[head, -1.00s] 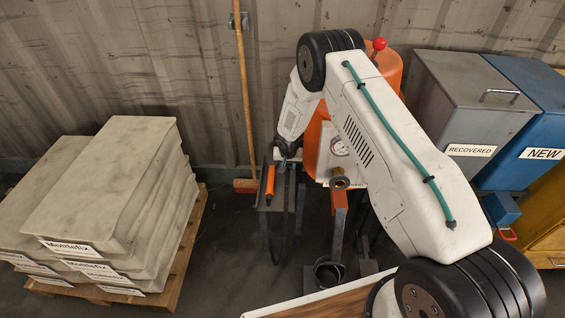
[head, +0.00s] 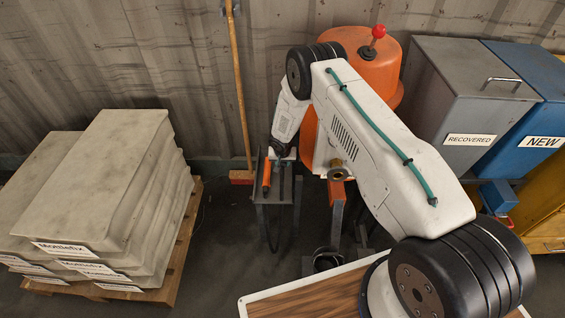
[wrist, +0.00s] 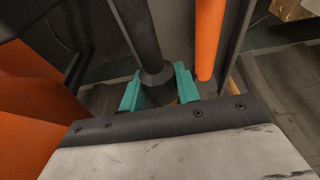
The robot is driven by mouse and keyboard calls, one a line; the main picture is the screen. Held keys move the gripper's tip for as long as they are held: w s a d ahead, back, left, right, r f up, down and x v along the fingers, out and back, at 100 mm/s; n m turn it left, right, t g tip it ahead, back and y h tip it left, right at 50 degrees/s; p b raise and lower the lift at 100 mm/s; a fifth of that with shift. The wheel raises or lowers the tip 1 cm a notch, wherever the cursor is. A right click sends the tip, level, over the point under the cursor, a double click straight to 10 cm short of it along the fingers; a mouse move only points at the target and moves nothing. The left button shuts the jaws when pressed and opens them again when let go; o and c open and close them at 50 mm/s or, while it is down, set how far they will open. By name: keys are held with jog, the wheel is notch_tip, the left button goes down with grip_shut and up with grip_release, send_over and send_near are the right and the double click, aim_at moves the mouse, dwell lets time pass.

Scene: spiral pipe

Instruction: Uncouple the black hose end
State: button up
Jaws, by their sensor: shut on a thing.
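In the wrist view, the black hose end (wrist: 140,32) is a dark round tube with a wider collar at its lower end. My gripper (wrist: 159,84) has its two teal fingers on either side of that collar, shut on it. In the head view, my gripper (head: 281,151) is at the top of a dark metal stand (head: 274,196), left of the orange machine (head: 352,47). There the hose end is small and hard to make out behind my gripper. Whether it is still seated in its coupling cannot be told.
An orange cylinder (wrist: 209,38) stands close right of the hose end; it also shows in the head view (head: 266,174). A brass-coloured ring fitting (head: 338,170) is right of the stand. A broom (head: 240,100) leans behind. Pallet slabs (head: 100,190) stand left, bins (head: 465,100) right.

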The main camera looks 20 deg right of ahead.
aim_at(282, 164)
jog(key=shift+f, duration=2.65)
jog(key=o, duration=1.1)
jog(key=shift+c, duration=0.2)
jog(key=v, duration=0.8)
jog(key=shift+f, duration=0.1)
